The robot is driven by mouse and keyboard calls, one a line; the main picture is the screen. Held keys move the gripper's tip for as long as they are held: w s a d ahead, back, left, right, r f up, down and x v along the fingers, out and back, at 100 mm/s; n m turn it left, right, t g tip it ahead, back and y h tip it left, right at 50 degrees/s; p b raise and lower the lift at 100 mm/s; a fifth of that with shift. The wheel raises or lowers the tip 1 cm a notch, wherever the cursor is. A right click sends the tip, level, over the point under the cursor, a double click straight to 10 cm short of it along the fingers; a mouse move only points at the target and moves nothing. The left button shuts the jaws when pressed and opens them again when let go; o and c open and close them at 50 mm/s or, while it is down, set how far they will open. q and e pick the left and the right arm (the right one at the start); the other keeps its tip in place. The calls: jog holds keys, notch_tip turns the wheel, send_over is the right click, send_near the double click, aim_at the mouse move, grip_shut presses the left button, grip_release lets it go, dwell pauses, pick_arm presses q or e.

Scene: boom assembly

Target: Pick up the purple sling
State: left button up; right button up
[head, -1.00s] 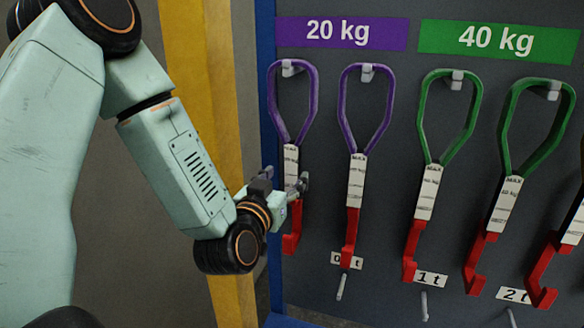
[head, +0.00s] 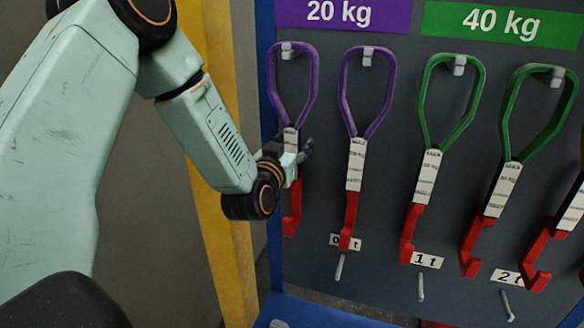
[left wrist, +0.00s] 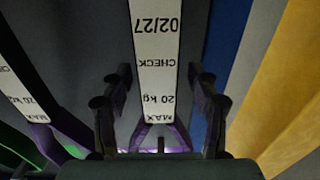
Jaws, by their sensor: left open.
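Two purple slings hang from hooks on the grey board under the "20 kg" sign. Each has a purple loop, a white tag and a red hook end. My left gripper (head: 296,152) is at the white tag of the left purple sling (head: 314,82), and partly hides it. In the left wrist view, the open fingers of this gripper (left wrist: 159,112) stand on either side of that sling's white tag (left wrist: 157,45), apart from its edges. The second purple sling (head: 343,92) hangs to the right, untouched. My right gripper is not in view.
Green slings (head: 423,95) hang further right under the "40 kg" sign (head: 500,22). Small pegs stick out below the slings. A blue frame edge (head: 268,90) and a yellow post (head: 212,130) stand left of the board, close to my left arm.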

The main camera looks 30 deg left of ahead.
pick_arm(q)
jog(key=shift+s+d+r, duration=0.1)
jog(key=shift+s+d, duration=0.05)
jog(key=c, duration=0.4)
grip_shut()
dwell(0.4)
